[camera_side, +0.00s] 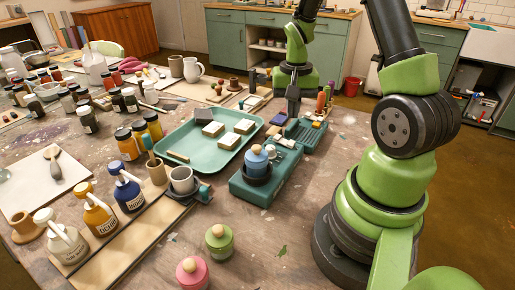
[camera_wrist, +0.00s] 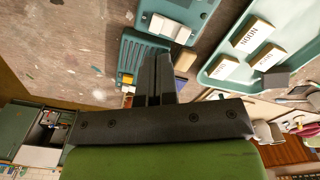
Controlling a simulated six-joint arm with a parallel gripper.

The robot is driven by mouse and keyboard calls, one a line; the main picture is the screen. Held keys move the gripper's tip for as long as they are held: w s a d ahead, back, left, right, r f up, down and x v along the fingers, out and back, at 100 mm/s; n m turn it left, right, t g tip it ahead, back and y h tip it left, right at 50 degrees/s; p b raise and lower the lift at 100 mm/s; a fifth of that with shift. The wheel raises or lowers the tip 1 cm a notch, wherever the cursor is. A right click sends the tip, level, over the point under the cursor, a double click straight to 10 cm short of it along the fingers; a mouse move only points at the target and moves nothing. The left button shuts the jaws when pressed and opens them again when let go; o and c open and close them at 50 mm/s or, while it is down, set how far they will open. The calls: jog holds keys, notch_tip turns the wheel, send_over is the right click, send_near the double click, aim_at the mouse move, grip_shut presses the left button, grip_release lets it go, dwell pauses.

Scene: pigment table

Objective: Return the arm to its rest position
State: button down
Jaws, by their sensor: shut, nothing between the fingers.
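My gripper (camera_side: 293,108) points down near the back of the table, above or just behind the ribbed teal rack (camera_side: 305,133). Its dark fingers are pressed together and hold nothing. In the camera_wrist view my gripper (camera_wrist: 158,62) shows as two closed dark fingers in front of the ribbed teal rack (camera_wrist: 145,53). I cannot tell the exact height of the fingertips above the table.
A teal tray (camera_side: 172,137) with pale labelled blocks and a dark block lies left of my gripper. A teal stand (camera_side: 272,188) holds a blue jar (camera_side: 257,160). Green (camera_side: 219,242) and pink (camera_side: 192,273) jars stand in front. Bottles crowd the left; bare table lies front right.

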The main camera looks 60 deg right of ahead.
jog(key=s+a+r+n+t, duration=0.2)
jog(key=a+r+n+t, duration=0.3)
jog(key=a+r, duration=1.05)
jog(key=s+a+r+n+t+y, duration=0.2)
jog(key=s+a+r+n, duration=0.1)
jog(key=s+a, duration=0.2)
jog(key=shift+s, duration=0.6)
jog(key=shift+d, duration=0.1)
